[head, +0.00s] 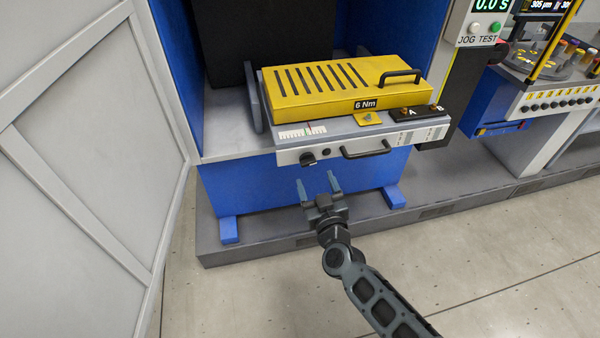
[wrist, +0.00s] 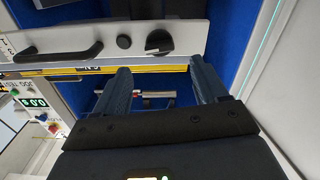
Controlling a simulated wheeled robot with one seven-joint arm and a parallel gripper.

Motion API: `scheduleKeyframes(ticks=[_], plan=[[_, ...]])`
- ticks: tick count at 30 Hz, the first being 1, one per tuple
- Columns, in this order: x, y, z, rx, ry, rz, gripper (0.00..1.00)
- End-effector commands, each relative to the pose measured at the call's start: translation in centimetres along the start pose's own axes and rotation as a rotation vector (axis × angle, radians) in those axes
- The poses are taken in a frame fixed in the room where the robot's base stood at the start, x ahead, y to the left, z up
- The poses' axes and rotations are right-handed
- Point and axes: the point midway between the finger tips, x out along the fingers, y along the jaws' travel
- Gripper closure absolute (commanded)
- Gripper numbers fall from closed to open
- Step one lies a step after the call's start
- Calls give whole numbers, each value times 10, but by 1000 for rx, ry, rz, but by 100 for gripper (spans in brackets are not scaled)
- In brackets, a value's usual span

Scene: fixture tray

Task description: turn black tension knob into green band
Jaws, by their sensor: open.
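The black tension knob (head: 308,158) sits on the grey front panel of the fixture tray, at its left end. It also shows in the wrist view (wrist: 158,42), with a pale mark on its face. A white scale strip (head: 302,131) with small coloured marks lies on the tray top above the knob. Its green band and any pointer are too small to read. My gripper (head: 317,181) is open and empty, in front of and below the knob, apart from it. In the wrist view the fingertips (wrist: 160,68) straddle the space just below the knob in the picture.
A smaller black button (head: 326,152) and a black bar handle (head: 366,149) sit right of the knob. A yellow slotted cover (head: 330,85) marked 6 Nm lies on the tray. A blue cabinet wall (head: 175,60) and a grey door panel (head: 75,150) stand at left.

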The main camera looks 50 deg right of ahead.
Motion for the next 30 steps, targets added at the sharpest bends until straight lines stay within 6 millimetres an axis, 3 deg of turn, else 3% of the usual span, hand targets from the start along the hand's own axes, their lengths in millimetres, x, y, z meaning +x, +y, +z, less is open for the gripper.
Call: scheduleKeyframes(ticks=[13,25,30], plan=[[61,-1,1,0,1,-2,28],[69,-1,0,0,1,-2,28],[69,-1,0,0,0,-2,44]])
